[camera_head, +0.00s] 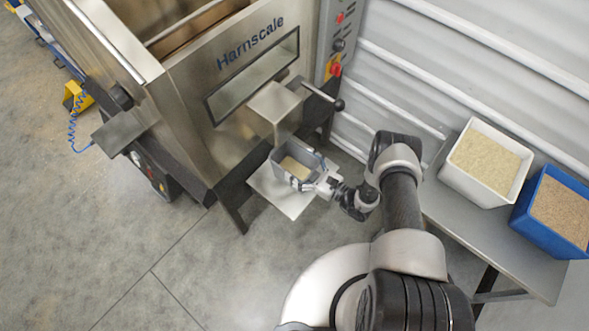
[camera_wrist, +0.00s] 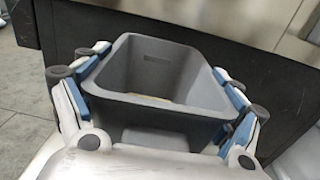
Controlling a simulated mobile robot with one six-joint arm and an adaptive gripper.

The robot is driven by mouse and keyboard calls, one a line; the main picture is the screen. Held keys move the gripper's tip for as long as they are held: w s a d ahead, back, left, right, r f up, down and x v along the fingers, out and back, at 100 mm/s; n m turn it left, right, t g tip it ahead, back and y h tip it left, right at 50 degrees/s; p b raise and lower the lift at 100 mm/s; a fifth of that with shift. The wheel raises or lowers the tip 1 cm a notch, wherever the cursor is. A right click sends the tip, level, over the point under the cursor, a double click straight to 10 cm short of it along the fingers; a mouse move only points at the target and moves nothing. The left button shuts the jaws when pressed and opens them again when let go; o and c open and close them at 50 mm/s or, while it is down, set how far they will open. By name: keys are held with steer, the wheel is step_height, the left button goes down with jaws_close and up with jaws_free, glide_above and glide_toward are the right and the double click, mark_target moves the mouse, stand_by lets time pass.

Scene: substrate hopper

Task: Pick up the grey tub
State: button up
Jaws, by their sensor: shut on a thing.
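The grey tub (camera_head: 296,168) is at the small pale shelf under the hopper's spout, with some tan material in its bottom. In the wrist view the tub (camera_wrist: 160,85) fills the middle, upright, its open top facing me. My gripper (camera_head: 318,183) reaches it from the right. In the wrist view the gripper's blue-padded fingers (camera_wrist: 163,90) are shut on the tub's two sides. I cannot tell whether the tub's base touches the shelf.
The steel hopper (camera_head: 180,110) stands behind and left, its spout (camera_head: 274,108) and lever (camera_head: 322,95) close above the tub. The shelf (camera_head: 290,204) lies below. A side table (camera_head: 510,255) at right holds a white bin (camera_head: 457,180) and a blue bin (camera_head: 533,232). Floor at front left is clear.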

steer(key=c, duration=0.3)
steer(key=shift+c, duration=0.2)
step_height(320, 180, up, 10)
steer(key=p, duration=0.4)
stand_by(0.4)
